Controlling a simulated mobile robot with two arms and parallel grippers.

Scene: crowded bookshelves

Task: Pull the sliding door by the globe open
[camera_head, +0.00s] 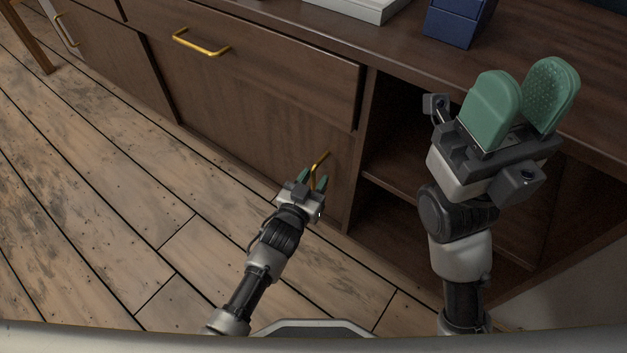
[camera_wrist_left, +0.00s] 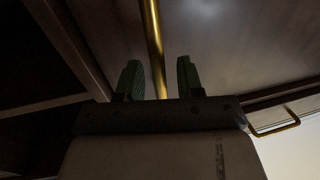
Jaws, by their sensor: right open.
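The dark wood sliding door (camera_head: 240,130) sits low in the cabinet, with an upright brass handle (camera_head: 321,162) near its right edge. My left gripper (camera_head: 312,179) is at this handle. In the left wrist view the brass handle (camera_wrist_left: 153,45) runs down between the two green fingers of my left gripper (camera_wrist_left: 159,80), with visible gaps on both sides, so the jaws are open around it. My right gripper (camera_head: 522,100) is raised at the right, open and empty, with green finger pads. No globe shows in these views.
An open compartment with a shelf (camera_head: 393,192) lies right of the door. A drawer with a brass handle (camera_head: 201,43) is above the door. A blue box (camera_head: 459,22) and a white object (camera_head: 352,6) stand on the cabinet top. The plank floor (camera_head: 100,190) in front is clear.

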